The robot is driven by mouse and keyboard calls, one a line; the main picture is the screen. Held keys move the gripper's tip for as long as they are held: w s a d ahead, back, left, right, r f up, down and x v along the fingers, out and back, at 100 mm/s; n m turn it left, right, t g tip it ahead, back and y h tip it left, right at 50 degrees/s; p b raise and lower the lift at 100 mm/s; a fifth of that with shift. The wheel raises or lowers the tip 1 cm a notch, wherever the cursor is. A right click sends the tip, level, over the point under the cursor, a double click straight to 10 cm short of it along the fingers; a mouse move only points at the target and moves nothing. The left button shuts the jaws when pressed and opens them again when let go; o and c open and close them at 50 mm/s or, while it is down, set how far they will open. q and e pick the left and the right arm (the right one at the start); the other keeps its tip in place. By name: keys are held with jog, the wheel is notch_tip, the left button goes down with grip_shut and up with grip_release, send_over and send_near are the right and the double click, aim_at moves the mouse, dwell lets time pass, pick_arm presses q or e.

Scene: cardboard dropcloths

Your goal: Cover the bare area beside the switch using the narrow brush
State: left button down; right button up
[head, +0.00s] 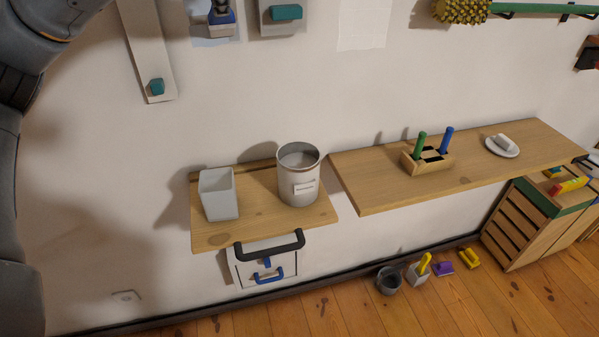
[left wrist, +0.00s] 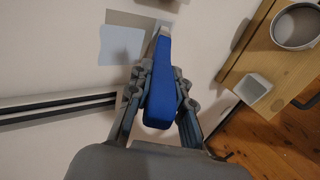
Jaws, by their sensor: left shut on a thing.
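My left gripper (left wrist: 160,88) is shut on a brush with a blue handle (left wrist: 165,75). Its pale grey end (left wrist: 163,30) points away from me; the bristles cannot be made out. In the head view, teal switch-like knobs sit on pale panels, one low on a long strip (head: 157,86) and one at the top (head: 287,12). Which area is the bare one, I cannot tell.
A wooden shelf (head: 225,237) holds a square white cup (head: 219,195) and a metal can (head: 299,178). Another shelf (head: 375,200) bears a block with two upright handles and a small dish. A slatted crate (head: 520,225) and small items stand on the floor.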

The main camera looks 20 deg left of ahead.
pick_arm(q)
jog(key=shift+s+d+r+p, duration=0.1)
jog(key=shift+s+r+p, duration=0.05)
jog(key=shift+r+p, duration=1.45)
jog(key=shift+s+d+r+p, duration=0.1)
jog(key=shift+r+p, duration=0.9)
jog(key=shift+r, duration=1.25)
jog(key=shift+s+d+r+p, duration=0.1)
jog(key=shift+s+r+p, duration=0.05)
jog(key=shift+r+p, duration=1.45)
jog(key=shift+r+b, duration=0.3)
notch_tip(320, 180, down, 12)
jog(key=b, duration=1)
jog(key=shift+w+a+f, duration=0.1)
jog(key=shift+w, duration=0.05)
notch_tip(320, 180, down, 3)
jog(key=shift+r+b, duration=0.1)
jog(key=shift+b, duration=1.05)
jog(key=shift+a, duration=0.1)
jog(key=shift+w+a, duration=0.1)
jog(key=shift+w, duration=0.15)
